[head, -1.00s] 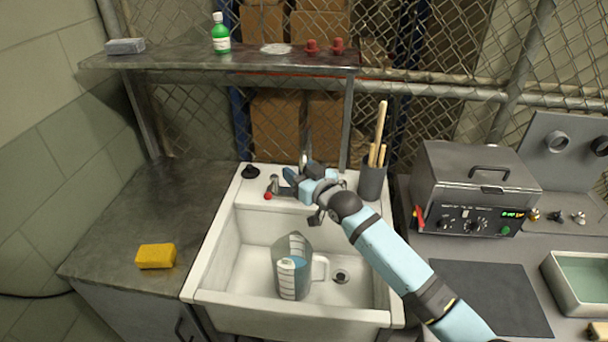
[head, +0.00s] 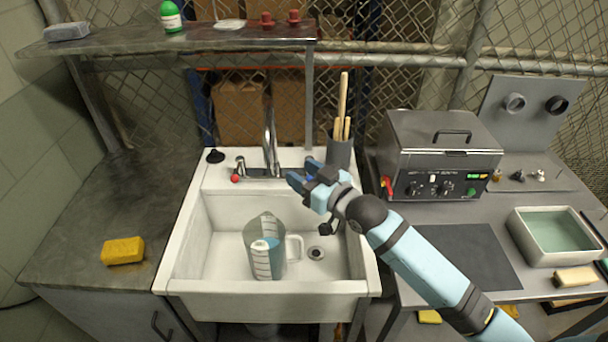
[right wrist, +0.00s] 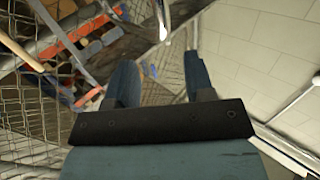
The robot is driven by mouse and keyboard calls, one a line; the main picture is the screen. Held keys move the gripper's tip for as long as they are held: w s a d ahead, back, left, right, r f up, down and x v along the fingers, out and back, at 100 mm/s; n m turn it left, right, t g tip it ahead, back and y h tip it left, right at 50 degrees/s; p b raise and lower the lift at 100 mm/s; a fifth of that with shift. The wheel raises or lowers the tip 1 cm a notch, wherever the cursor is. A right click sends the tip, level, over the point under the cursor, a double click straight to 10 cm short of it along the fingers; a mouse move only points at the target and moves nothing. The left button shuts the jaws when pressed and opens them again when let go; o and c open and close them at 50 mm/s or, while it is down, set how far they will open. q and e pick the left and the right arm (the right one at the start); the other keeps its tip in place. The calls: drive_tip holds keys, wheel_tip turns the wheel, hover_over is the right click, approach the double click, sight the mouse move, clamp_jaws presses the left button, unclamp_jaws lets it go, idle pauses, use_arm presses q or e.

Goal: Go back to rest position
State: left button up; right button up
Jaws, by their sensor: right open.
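My right gripper (head: 300,174) is open and empty above the back right part of the white sink (head: 180,262), just right of the faucet (head: 270,145). In the right wrist view its two blue fingers (right wrist: 157,82) stand apart with nothing between them. A clear measuring jug (head: 264,247) with bluish liquid stands upright in the sink basin, apart from the gripper. My left gripper does not show.
A yellow sponge (head: 123,251) lies on the left counter. A dark holder (head: 340,152) with wooden handles stands behind my right arm. To the right are a grey tank unit (head: 440,150) and a tray of greenish liquid (head: 555,235). A shelf (head: 200,41) spans the back.

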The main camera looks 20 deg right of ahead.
drive_tip(key=shift+f, duration=0.1)
drive_tip(key=s+f+m+g+h+p, duration=0.2)
drive_tip(key=s+f+g+h, duration=0.2)
drive_tip(key=s+f, duration=2)
drive_tip(key=shift+s+a+f+g+p, duration=0.35)
drive_tip(key=shift+s+g, duration=0.35)
drive_tip(key=shift+s, duration=0.45)
